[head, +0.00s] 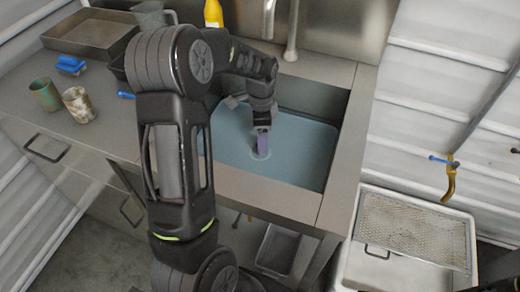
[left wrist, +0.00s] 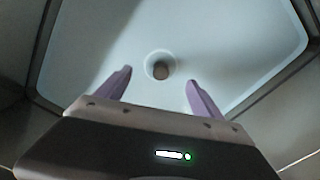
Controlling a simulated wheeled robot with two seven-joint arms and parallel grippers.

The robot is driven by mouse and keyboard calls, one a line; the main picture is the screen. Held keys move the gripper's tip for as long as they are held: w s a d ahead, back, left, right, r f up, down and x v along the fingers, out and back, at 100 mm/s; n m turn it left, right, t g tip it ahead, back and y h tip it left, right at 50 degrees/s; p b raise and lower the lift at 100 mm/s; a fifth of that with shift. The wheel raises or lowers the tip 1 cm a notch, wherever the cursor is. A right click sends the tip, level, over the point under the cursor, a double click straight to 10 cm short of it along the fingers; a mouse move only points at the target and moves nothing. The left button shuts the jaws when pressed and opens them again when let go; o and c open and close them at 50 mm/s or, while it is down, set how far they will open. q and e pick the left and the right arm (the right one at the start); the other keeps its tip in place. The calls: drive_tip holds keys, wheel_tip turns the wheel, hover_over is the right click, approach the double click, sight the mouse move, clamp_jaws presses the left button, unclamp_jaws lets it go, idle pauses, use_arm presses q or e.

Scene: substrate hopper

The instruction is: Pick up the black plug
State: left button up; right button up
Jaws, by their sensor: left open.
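The sink (head: 285,150) has a pale blue surface inside, and it fills most of the left wrist view (left wrist: 220,40). A round pale ring, like a drain, shows in it. Inside the ring is a small dark brownish piece, which looks like the black plug (left wrist: 160,70); its shape is too small to tell. My left gripper (head: 261,148) points down into the sink above the ring and hides the plug in the head view. In the left wrist view its purple fingers (left wrist: 158,78) are open, one to each side of the ring, with nothing between them held.
A tap (head: 291,40) stands behind the sink. A yellow bottle (head: 213,14), a metal tray (head: 88,34), two cups (head: 79,105) and a blue brush-like item (head: 70,65) are on the counter at left. A white basin with a mesh rack (head: 412,228) stands lower right.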

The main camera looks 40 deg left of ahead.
use_arm(q)
drive_tip(key=shift+a+f+p, duration=0.2)
drive_tip(key=shift+f+p, duration=0.1)
drive_tip(key=shift+f, duration=2.3)
drive_tip(key=shift+c, duration=0.6)
drive_tip(key=c, duration=1.4)
